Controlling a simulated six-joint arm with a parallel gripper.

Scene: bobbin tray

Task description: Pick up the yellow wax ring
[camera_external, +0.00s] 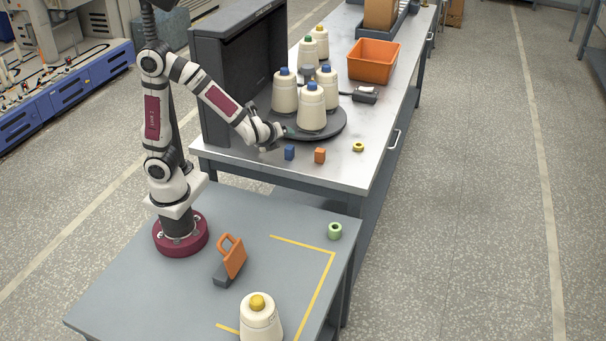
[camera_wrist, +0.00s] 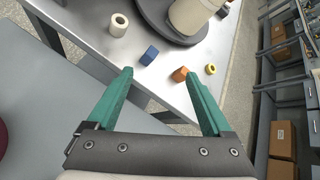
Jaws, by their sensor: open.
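The yellow wax ring (camera_external: 358,146) lies flat on the metal bench near its front right corner. In the wrist view the yellow ring (camera_wrist: 210,69) is small, beyond and to the right of the right fingertip. My gripper (camera_wrist: 159,74) is open and empty, with its green fingers spread. In the external view my gripper (camera_external: 280,132) is above the bench's front left part, well left of the ring. The blue block and orange block stand between them in that view.
The blue block (camera_external: 289,152) and orange block (camera_external: 319,156) sit on the bench. A dark round tray (camera_external: 339,124) holds several bobbins behind them. A pale hollow cylinder (camera_wrist: 119,25) stands left of the blue block. A green ring (camera_external: 335,231) lies on the nearer table.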

